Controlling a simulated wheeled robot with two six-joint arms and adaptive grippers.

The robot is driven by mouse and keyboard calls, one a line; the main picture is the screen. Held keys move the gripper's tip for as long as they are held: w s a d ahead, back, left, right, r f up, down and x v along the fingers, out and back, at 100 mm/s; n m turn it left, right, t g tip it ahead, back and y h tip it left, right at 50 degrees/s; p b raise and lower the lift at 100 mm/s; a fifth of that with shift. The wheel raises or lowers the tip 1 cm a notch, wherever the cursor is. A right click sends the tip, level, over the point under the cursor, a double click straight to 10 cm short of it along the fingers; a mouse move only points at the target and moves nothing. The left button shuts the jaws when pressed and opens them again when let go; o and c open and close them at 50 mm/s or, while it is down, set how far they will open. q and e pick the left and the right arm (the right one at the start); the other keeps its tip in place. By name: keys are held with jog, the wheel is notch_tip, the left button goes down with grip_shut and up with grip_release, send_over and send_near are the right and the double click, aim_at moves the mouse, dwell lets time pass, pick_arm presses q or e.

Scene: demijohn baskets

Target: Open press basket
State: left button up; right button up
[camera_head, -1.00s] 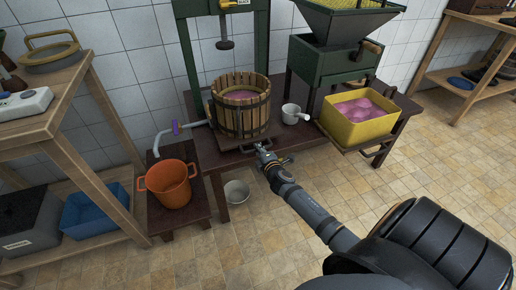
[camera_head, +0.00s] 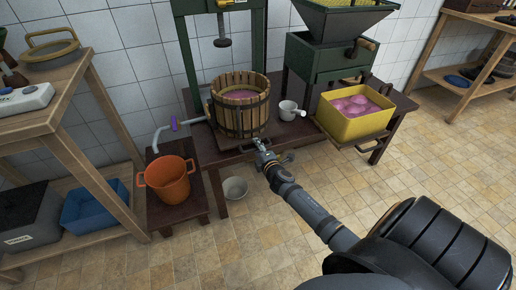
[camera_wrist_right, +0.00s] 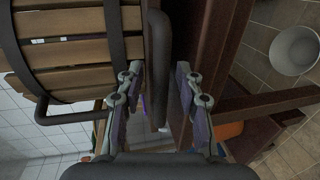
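The press basket (camera_head: 240,116), a round tub of wooden slats with dark metal hoops, stands on the dark press table under the green press frame (camera_head: 188,55). Pinkish mash shows inside it. Its slats and a hoop fill the upper left of the right wrist view (camera_wrist_right: 75,52). My right gripper (camera_head: 259,143) is just in front of the basket's lower front. In the wrist view its fingers (camera_wrist_right: 160,92) are apart, and a dark metal bar (camera_wrist_right: 158,60) shows between them in the picture; I cannot tell whether it lies within the grasp. My left gripper is out of view.
An orange bucket (camera_head: 168,182) stands on a low stand at the left, near the spout. A white pot (camera_head: 287,110) and a yellow crate (camera_head: 354,124) with pink mash are right of the basket. A white bowl (camera_head: 235,188) sits below the table. The floor in front is clear.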

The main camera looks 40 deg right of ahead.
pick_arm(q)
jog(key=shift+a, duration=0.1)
pick_arm(e)
jog(key=v, duration=1.2)
